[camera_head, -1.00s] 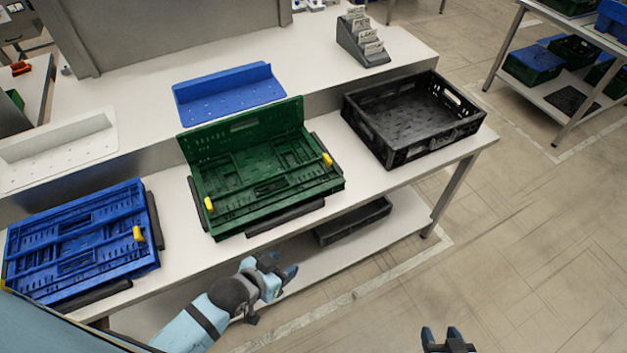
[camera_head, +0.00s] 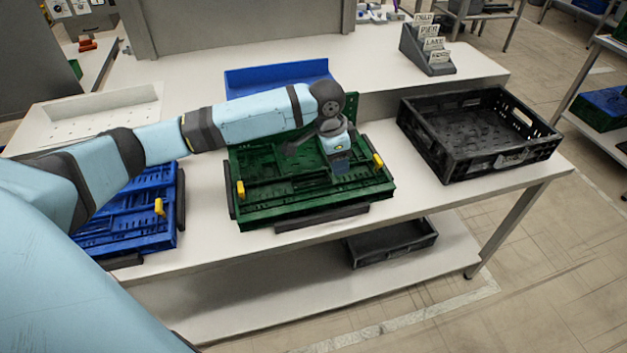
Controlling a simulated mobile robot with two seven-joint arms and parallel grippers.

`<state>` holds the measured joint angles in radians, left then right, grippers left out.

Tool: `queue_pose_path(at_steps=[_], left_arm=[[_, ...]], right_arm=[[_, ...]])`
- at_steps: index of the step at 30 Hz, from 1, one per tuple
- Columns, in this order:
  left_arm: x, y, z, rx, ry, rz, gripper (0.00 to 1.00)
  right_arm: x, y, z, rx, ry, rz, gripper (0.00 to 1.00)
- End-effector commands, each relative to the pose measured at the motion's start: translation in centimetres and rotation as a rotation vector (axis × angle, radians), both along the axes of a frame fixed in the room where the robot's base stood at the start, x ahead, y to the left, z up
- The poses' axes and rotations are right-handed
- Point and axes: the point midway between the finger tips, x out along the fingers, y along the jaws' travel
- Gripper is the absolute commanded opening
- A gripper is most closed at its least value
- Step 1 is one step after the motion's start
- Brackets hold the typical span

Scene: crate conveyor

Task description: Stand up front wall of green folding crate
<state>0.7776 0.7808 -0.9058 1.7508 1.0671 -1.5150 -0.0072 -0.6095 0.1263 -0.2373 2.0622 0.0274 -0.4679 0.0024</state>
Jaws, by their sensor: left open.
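The green folding crate (camera_head: 258,204) lies on the white table in the middle of the view. Its back wall stands upright but is mostly hidden behind my left arm. Its other walls lie folded flat inside, with a yellow latch (camera_head: 240,189) at the left and another yellow latch (camera_head: 378,161) at the right. My left gripper (camera_head: 341,172) points down over the right half of the folded panels, open. Whether its fingertips touch the crate cannot be told. My right gripper is out of view.
A blue folded crate (camera_head: 130,241) lies at the left, partly behind my left arm. An open black crate (camera_head: 437,159) stands at the right. A dark tray (camera_head: 393,243) sits on the lower shelf. A card holder (camera_head: 424,52) and a blue ledge (camera_head: 275,76) are at the back.

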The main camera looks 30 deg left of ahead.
Motion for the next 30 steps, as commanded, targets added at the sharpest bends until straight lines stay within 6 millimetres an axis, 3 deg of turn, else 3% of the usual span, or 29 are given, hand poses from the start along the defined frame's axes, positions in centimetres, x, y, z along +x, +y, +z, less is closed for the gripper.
queue_pose_path(at_steps=[1,6,12,17,30], left_arm=[[0.6,1.9,0.9,0.039,0.021,0.012,0.49],[0.9,5.7,4.1,0.113,0.099,0.04,0.49],[0.8,7.1,5.0,0.134,0.133,0.051,0.49],[0.7,7.1,2.9,0.134,0.133,0.051,0.49],[0.7,7.0,-6.0,0.134,0.13,0.051,0.49]], right_arm=[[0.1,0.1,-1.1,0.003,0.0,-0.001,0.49],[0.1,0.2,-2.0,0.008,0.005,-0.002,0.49],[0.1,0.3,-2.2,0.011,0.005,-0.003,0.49],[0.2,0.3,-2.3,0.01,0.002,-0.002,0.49],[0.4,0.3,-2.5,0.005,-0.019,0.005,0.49]])
